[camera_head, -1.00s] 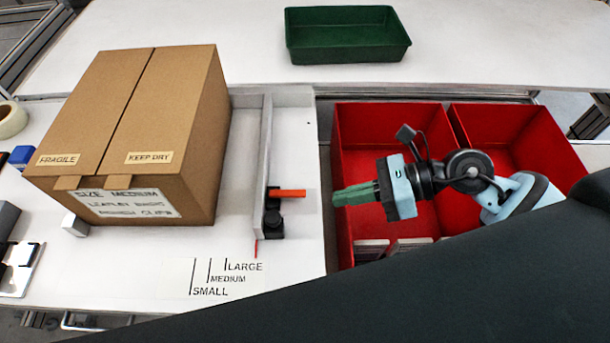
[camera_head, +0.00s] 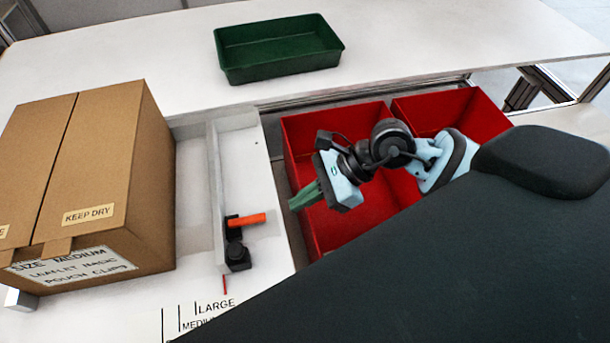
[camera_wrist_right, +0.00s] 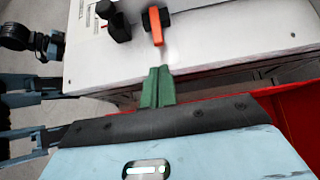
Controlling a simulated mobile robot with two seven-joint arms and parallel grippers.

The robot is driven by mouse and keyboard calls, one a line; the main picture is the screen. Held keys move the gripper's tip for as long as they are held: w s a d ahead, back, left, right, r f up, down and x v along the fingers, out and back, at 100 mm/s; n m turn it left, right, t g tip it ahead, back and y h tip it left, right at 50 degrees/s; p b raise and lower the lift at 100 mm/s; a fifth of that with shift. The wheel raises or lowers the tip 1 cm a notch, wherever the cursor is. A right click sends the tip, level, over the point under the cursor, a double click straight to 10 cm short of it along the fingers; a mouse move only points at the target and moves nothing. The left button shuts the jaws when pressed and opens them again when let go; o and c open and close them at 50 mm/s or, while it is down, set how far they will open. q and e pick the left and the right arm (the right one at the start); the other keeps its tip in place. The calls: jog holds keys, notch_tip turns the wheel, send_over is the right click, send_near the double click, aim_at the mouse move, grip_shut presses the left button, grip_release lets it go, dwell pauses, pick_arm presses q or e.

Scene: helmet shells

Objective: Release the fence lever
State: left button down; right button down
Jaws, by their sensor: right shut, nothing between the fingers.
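The orange fence lever (camera_head: 247,219) sticks out to the right from a black clamp (camera_head: 237,255) on the grey upright fence (camera_head: 217,190). In the right wrist view the lever (camera_wrist_right: 156,28) shows beyond my fingertips, apart from them. My right gripper (camera_head: 296,205) has green fingers, pressed together and empty. It hangs at the right edge of the white bench, a short gap right of the lever's end, pointing left and down. In the right wrist view its fingers (camera_wrist_right: 158,70) point at the lever. My left gripper does not show in the head view.
A large cardboard box (camera_head: 95,180) stands left of the fence. A size scale (camera_head: 200,312) is printed at the front, with a red pointer (camera_head: 225,284) near it. Red bins (camera_head: 296,135) lie under my right arm. A green tray (camera_head: 277,48) stands at the back.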

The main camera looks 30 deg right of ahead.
aim_at(247, 221)
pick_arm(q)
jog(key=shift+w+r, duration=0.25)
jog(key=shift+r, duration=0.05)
pick_arm(e)
jog(key=x, duration=0.7)
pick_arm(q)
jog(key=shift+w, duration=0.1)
pick_arm(e)
jog(key=shift+w+r, duration=0.1)
pick_arm(q)
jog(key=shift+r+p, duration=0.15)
jog(key=shift+p, duration=0.2)
pick_arm(e)
jog(key=shift+w+r, duration=0.1)
